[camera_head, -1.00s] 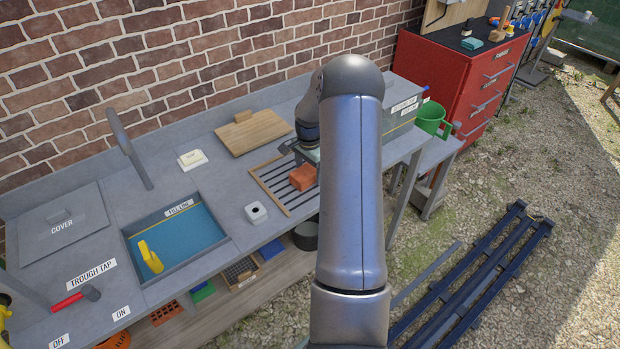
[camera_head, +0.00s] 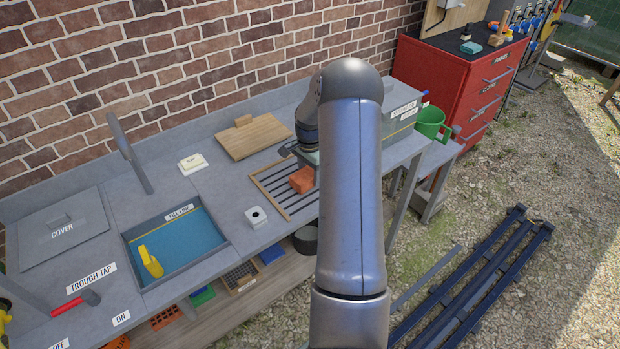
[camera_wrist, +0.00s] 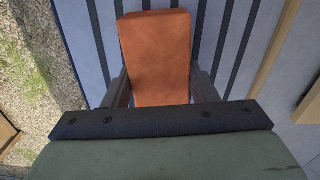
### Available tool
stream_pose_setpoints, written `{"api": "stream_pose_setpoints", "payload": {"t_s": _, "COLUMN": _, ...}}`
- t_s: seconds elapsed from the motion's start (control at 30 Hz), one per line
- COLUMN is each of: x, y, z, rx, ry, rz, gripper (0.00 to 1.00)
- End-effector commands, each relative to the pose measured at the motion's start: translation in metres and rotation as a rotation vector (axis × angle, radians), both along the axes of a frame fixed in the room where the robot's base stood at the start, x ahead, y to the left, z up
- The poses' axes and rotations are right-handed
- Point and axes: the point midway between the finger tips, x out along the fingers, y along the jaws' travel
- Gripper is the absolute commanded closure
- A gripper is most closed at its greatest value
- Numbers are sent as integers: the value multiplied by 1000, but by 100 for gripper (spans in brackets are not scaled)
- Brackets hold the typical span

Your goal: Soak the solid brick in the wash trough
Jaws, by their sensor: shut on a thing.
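The solid brick (camera_head: 302,179) is orange-red with a plain face and is at the slatted drain rack on the bench. In the wrist view, the brick (camera_wrist: 157,58) sits between the two dark fingers of my gripper (camera_wrist: 160,92), which are shut on its sides. I cannot tell whether the brick touches the slats (camera_wrist: 216,40). The wash trough (camera_head: 143,241) is sunk in the bench to the left, with blue water or floor inside, a fill line label and a yellow object (camera_head: 150,262). My arm hides part of the rack and most of my gripper in the head view.
A small white block with a hole (camera_head: 256,217) stands between rack and trough. A wooden board (camera_head: 253,137) and a pale labelled block (camera_head: 192,164) lie behind. A grey tap (camera_head: 130,155) rises behind the trough; a red-handled lever (camera_head: 76,304) is front left.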

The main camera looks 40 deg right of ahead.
Motion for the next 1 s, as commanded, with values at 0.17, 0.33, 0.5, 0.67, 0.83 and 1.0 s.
{"api": "stream_pose_setpoints", "payload": {"t_s": 0.17, "x": 1, "y": 0, "z": 5, "rx": -2, "ry": -2, "rz": 1, "gripper": 78}}
{"api": "stream_pose_setpoints", "payload": {"t_s": 0.33, "x": 1, "y": 0, "z": 8, "rx": -2, "ry": -2, "rz": 1, "gripper": 78}}
{"api": "stream_pose_setpoints", "payload": {"t_s": 0.5, "x": 1, "y": 0, "z": 10, "rx": -2, "ry": -2, "rz": 1, "gripper": 78}}
{"api": "stream_pose_setpoints", "payload": {"t_s": 0.67, "x": 1, "y": 0, "z": 15, "rx": -2, "ry": -2, "rz": 1, "gripper": 78}}
{"api": "stream_pose_setpoints", "payload": {"t_s": 0.83, "x": 1, "y": 0, "z": 25, "rx": -2, "ry": -3, "rz": 0, "gripper": 78}}
{"api": "stream_pose_setpoints", "payload": {"t_s": 1.0, "x": 1, "y": 0, "z": 35, "rx": -3, "ry": -2, "rz": 1, "gripper": 78}}
